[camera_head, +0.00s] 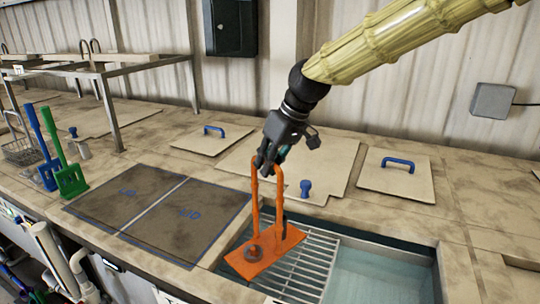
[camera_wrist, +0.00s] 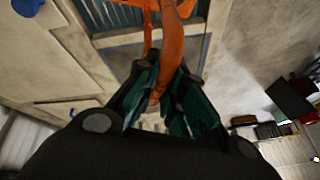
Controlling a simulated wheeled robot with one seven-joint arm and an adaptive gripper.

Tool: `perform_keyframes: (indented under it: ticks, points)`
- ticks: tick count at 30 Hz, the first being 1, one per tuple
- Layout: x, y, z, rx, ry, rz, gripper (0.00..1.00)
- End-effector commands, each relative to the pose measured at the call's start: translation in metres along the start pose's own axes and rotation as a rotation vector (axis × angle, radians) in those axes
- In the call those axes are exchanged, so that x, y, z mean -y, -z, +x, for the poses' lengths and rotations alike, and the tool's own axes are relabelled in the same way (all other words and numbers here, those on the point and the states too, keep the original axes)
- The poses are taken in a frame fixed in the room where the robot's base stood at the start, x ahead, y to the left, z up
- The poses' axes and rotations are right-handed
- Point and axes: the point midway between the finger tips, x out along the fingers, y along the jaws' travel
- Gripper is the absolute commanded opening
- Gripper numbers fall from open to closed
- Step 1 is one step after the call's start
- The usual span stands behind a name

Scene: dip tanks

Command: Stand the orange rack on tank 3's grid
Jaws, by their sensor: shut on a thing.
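My gripper (camera_head: 266,163) is shut on the top of the orange rack's tall handle. The orange rack (camera_head: 262,258) hangs upright below it, with a flat base plate and a grey ring-shaped part on it. The base is over the left part of a metal grid (camera_head: 312,262) in the open tank, and its near left corner overlaps the tank's front rim in the picture. I cannot tell whether the base touches the grid. In the wrist view my fingers (camera_wrist: 168,112) close around the orange handle (camera_wrist: 172,35). No tank number is readable.
Open liquid (camera_head: 380,276) lies right of the grid. Left are dark panels marked LID (camera_head: 155,212), a green paddle (camera_head: 70,180) and a blue paddle (camera_head: 46,160). Behind stand a blue knob (camera_head: 306,188) and lids with blue handles (camera_head: 398,163). A metal frame (camera_head: 105,100) stands back left.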

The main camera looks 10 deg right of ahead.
Motion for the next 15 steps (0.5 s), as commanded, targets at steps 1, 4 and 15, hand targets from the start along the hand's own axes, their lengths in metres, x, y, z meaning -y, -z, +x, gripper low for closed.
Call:
perform_keyframes:
  ticks: [1, 4, 15]
  points:
    - [-0.001, -0.001, 0.003, 0.0, 0.001, 0.001, 0.0]
    - [-0.003, -0.005, 0.013, -0.002, -0.001, 0.001, 0.0]
    - [-0.008, -0.014, 0.031, -0.002, -0.001, 0.002, 0.0]
